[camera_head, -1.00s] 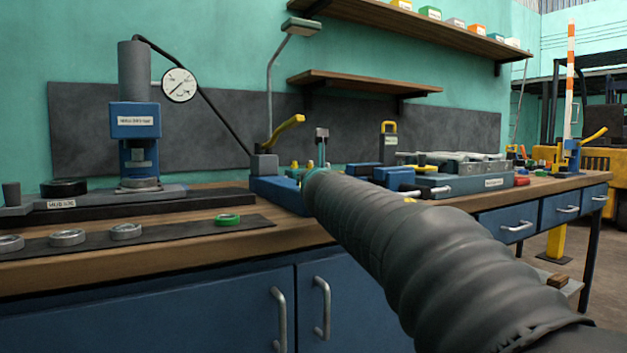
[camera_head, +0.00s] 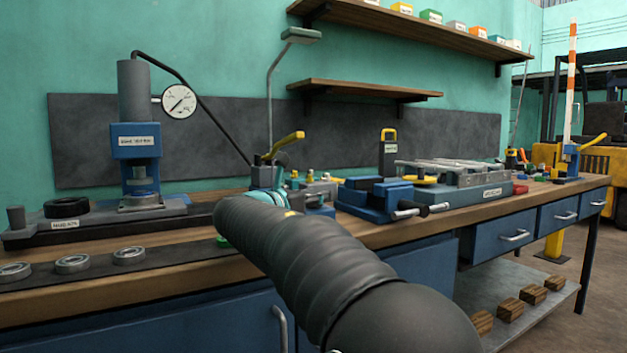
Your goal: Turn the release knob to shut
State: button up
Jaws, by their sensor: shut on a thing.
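The hand pump's yellow lever (camera_head: 285,144) rises above the bench left of the middle, with a hose running from there up to the press. My gripper (camera_head: 264,176) is at the pump, just below the lever. It is small in view and mostly hidden behind my black-sleeved arm. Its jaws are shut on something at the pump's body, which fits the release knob. The knob itself is hidden, so its turn cannot be seen. The blue press (camera_head: 136,142) stands at the left, and its round gauge (camera_head: 179,101) hangs beside it.
Several bearing rings lie on a dark strip (camera_head: 190,253) at the front left. A shelf (camera_head: 365,89) runs above. The wooden bench edge (camera_head: 150,285) lies below my arm.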

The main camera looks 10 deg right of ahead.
jog(key=m+g+h+p, duration=0.2)
jog(key=g+p, duration=0.1)
jog(key=shift+a+r+m, duration=0.1)
jog(key=shift+r+m, duration=0.15)
jog(key=shift+m, duration=0.05)
jog(key=shift+f+m+g+h+p, duration=0.2)
jog(key=shift+m+g+h, duration=0.25)
jog(key=shift+g, duration=0.35)
jog(key=shift+f+m+g+h+p, duration=0.1)
jog(key=shift+m+g+h+p, duration=0.2)
jog(key=shift+m+g, duration=0.4)
jog(key=shift+g, duration=0.4)
jog(key=o, duration=1.2)
jog(key=shift+c, duration=0.2)
jog(key=v, duration=1.2)
jog(key=shift+f, duration=0.15)
